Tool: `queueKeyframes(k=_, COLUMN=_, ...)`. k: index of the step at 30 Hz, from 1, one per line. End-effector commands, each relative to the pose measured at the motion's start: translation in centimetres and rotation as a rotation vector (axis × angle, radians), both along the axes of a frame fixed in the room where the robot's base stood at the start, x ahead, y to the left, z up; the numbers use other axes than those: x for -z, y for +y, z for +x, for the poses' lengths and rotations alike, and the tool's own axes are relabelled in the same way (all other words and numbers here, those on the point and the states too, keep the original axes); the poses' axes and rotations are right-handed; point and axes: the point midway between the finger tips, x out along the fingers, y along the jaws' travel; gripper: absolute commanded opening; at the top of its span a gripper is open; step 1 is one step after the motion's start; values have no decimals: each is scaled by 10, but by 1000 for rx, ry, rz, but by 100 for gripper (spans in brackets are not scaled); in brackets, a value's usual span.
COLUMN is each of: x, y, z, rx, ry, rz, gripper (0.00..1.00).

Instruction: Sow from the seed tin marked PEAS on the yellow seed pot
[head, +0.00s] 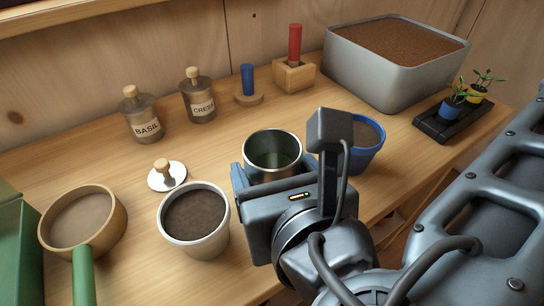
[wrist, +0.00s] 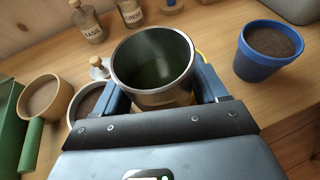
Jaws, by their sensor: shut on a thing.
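My gripper (head: 273,176) is shut on an open metal tin (head: 272,149) with a bright rim and a dark greenish inside. The held tin (wrist: 153,62) looks about upright in the wrist view, between my two blue fingers. Any marking on it is hidden, so I cannot read PEAS. A thin yellow curved edge (wrist: 203,58) shows just behind the tin and right finger in the wrist view. It may be the yellow seed pot's rim, the rest being hidden. A white lid with a wooden knob (head: 166,176) lies on the bench.
A white pot of soil (head: 196,220) stands left of the tin, a blue pot (head: 367,146) right. A green-handled sieve (head: 83,218) is far left. BASIL (head: 143,119) and CRESS (head: 198,101) jars, wooden tools and a grey soil tub (head: 395,72) stand behind.

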Motion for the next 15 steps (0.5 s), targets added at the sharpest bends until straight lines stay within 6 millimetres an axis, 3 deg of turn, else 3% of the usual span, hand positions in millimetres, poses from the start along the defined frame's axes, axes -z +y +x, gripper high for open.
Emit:
queueKeyframes(k=7, x=-4, y=0, z=0, rx=0, ry=0, rz=1, gripper=36)
queueKeyframes(k=15, x=-29, y=0, z=0, rx=0, ry=1, rz=1, gripper=36)
